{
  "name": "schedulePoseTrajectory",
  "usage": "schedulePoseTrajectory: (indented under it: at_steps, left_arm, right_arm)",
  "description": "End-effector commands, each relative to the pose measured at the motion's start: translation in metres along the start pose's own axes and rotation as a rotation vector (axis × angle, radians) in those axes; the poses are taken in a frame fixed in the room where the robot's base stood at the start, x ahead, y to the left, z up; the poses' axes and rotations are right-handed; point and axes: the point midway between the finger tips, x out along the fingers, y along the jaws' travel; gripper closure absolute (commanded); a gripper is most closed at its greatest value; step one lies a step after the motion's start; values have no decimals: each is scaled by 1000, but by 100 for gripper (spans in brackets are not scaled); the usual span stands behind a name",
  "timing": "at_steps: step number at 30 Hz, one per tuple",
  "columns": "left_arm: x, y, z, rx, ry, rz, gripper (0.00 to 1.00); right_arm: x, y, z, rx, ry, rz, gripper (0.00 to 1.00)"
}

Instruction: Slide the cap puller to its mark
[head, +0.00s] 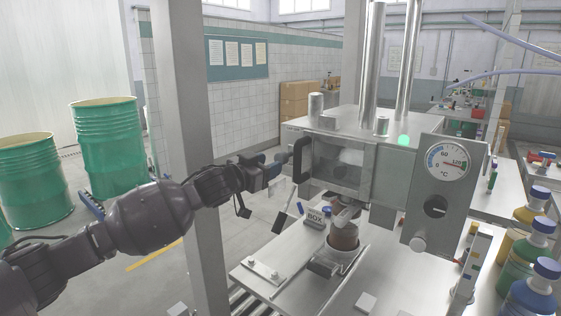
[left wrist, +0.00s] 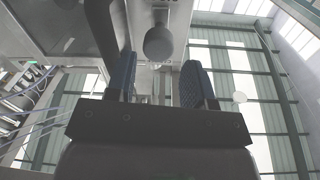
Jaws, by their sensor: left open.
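My left gripper (head: 276,170) is open, just left of a black D-shaped handle (head: 302,160) on a metal chamber (head: 340,165) with a clear front. The gripper appears empty. In the left wrist view, the two blue-padded fingers of my left gripper (left wrist: 160,88) stand apart below a round grey knob (left wrist: 158,44); a dark curved bar (left wrist: 102,30) rises beside the left finger. I cannot tell which part is the cap puller, and no mark is clearly visible. Below the chamber, a brown-filled container (head: 343,236) stands in a ring holder. My right gripper is not in view.
Bottles with blue caps (head: 537,235) line the right edge. A grey post (head: 188,130) stands behind my left arm; green drums (head: 108,145) are at left.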

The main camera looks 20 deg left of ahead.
Motion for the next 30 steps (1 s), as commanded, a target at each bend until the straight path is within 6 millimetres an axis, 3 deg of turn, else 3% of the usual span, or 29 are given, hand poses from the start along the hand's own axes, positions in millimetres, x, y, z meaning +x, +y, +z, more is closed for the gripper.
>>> schedulePoseTrajectory:
  at_steps: [6, 12, 24, 25, 30]
  left_arm:
    - [31, 0, 0, -1, 1, 1, 52]
    - [48, 0, 0, -1, 1, 0, 52]
    - [53, 0, 0, 0, 1, 1, 52]
    - [53, 0, 0, 0, 1, 0, 53]
    - [53, 0, 0, 0, 1, 0, 79]
  right_arm:
    - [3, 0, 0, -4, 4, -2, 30]
    - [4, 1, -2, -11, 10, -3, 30]
    - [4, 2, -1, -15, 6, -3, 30]
    - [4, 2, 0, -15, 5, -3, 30]
    - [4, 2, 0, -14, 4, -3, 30]
